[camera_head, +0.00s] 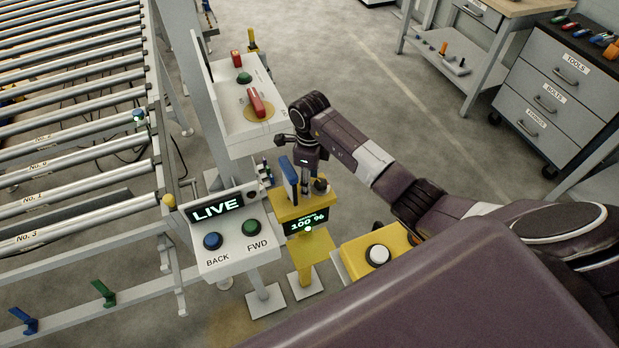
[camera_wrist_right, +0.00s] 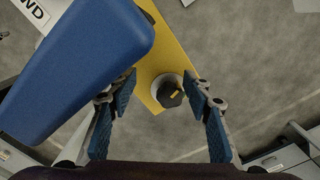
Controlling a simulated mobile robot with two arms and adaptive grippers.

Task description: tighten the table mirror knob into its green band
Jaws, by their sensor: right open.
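The dark knob (camera_head: 320,186) sits on the yellow table of a small yellow stand (camera_head: 290,208). In the right wrist view the knob (camera_wrist_right: 170,95) is a dark cap with a yellow mark on a pale round base. A blue panel (camera_head: 289,178), apparently the mirror, stands beside it and fills the upper left of the wrist view (camera_wrist_right: 75,70). A display (camera_head: 308,219) below reads 100 % with a small green light. My right gripper (camera_wrist_right: 160,78) is open above the knob, which appears between its fingers; contact is not visible. I cannot make out a green band. My left gripper is not in view.
A white console (camera_head: 228,258) with LIVE, BACK and FWD stands left of the yellow stand. A white box (camera_head: 238,137) with red and green controls stands behind. A yellow box (camera_head: 354,262) with a white button is at right. Roller conveyors fill the left.

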